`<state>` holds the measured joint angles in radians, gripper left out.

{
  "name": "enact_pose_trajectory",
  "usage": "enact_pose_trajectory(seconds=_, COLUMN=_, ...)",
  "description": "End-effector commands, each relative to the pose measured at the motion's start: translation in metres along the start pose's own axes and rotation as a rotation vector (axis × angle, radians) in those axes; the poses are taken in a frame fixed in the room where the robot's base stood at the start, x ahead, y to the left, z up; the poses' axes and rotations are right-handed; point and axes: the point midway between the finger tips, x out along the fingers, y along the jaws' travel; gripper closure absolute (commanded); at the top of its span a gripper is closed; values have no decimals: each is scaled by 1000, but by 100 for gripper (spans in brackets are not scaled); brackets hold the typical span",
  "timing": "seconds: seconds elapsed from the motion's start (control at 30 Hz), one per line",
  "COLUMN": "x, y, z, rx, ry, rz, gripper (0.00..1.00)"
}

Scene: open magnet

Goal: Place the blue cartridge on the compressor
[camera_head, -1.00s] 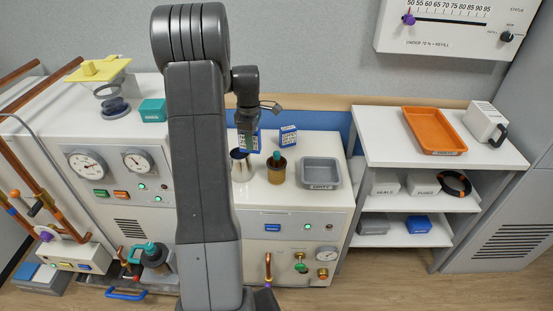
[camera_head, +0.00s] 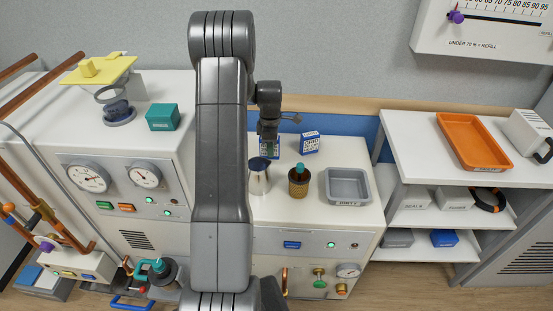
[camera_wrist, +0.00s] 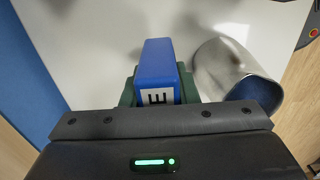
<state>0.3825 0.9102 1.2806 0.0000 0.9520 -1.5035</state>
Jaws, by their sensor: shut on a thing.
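A blue cartridge (camera_wrist: 158,65) with a white label marked "E" is between my gripper's dark green fingers (camera_wrist: 158,94) in the wrist view. In the head view, my gripper (camera_head: 269,142) is shut on this cartridge (camera_head: 274,152) behind the metal cup, above or on the white bench top. I cannot tell whether its base touches the top. A second blue-and-white box (camera_head: 310,142) stands just right of it. Two white machines show, a gauge cabinet (camera_head: 120,222) at left and a bench cabinet (camera_head: 335,222) at centre; no readable name tells which is the compressor.
A metal cup (camera_head: 259,180) stands close beside the held cartridge. A brown bottle with a teal top (camera_head: 299,183) and a grey tray (camera_head: 347,187) are to its right. A teal box (camera_head: 163,117) and a yellow-topped device (camera_head: 112,72) are on the gauge cabinet. Shelves (camera_head: 395,150) stand at right.

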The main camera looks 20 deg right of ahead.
Motion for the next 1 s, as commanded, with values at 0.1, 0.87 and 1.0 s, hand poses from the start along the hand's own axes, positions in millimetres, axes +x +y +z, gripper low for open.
enact_pose_trajectory(seconds=0.1, x=11, y=0, z=0, rx=0, ry=0, rz=0, gripper=97)
enact_pose_trajectory(seconds=0.87, x=54, y=0, z=0, rx=0, ry=0, rz=2, gripper=63)
enact_pose_trajectory(seconds=1.0, x=54, y=0, z=0, rx=0, ry=0, rz=1, gripper=51)
